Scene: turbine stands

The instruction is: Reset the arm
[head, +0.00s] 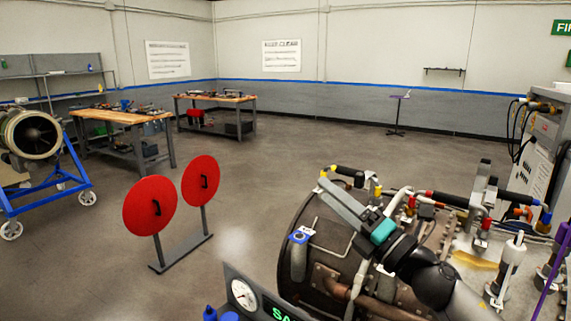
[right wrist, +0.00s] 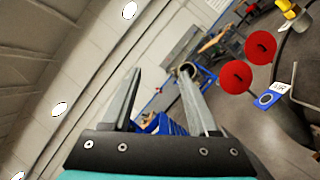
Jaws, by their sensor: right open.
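My right arm comes in from the lower right of the head view. Its gripper (head: 338,195), with grey fingers and a teal body, is over the large brown turbine (head: 322,245). The right wrist view shows the two fingers of this gripper (right wrist: 158,82) apart with nothing between them. They point across the room, towards blue items and a turbine in the background. Whether the gripper touches the turbine below it cannot be told. My left gripper is not in view.
Two red discs (head: 150,206) with black handles stand on a grey stand left of the turbine. A gauge panel (head: 244,294) is at the front. Pipes and a blue tag (head: 300,235) are close to my right gripper. Open floor (head: 290,150) lies behind.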

